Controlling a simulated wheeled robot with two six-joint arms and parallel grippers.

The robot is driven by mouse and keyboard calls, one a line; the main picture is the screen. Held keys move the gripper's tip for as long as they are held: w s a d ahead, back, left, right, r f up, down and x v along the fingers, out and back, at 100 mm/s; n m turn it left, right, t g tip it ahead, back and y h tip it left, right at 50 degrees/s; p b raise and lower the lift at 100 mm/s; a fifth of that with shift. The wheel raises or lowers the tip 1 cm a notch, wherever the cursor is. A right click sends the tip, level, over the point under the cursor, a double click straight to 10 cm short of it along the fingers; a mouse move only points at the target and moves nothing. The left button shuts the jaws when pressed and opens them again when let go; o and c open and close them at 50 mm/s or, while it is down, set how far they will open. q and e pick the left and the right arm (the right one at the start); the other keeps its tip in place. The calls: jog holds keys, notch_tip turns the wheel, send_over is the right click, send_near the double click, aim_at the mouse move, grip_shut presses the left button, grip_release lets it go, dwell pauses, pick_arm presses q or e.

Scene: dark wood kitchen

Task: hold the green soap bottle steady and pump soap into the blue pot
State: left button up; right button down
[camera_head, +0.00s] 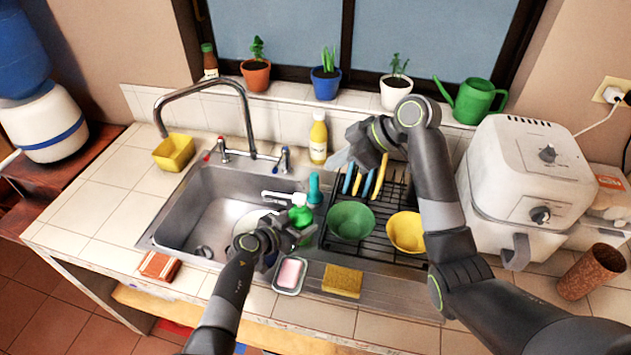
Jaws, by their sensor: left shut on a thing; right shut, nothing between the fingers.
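The green soap bottle (299,215) with a white top stands at the sink's right edge in the head view. My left gripper (292,233) is shut on its lower part, which the fingers partly hide. A pale spout shows at the bottle's top, pointing left over the sink. My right gripper (345,157) is shut and empty, above and behind the bottle, near the dish rack, and apart from it. A blue pot (326,86) with a plant stands on the windowsill. A small blue patch shows beside my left gripper; I cannot tell what it is.
The steel sink (190,205) has a pale round dish inside, partly hidden by my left gripper. A teal bottle (314,187) is close behind the soap bottle. The rack holds a green bowl (351,220) and a yellow bowl (406,232). A soap dish (276,288) sits in front.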

jog(key=shift+f, duration=0.1)
send_over(303, 198)
jog(key=d, duration=0.1)
notch_tip(303, 198, down, 6)
jog(key=shift+s+a+f, duration=0.1)
jog(key=shift+a+f, duration=0.05)
jog(key=shift+f, duration=2.3)
jog(key=shift+s+f, duration=0.1)
jog(key=shift+f, duration=1)
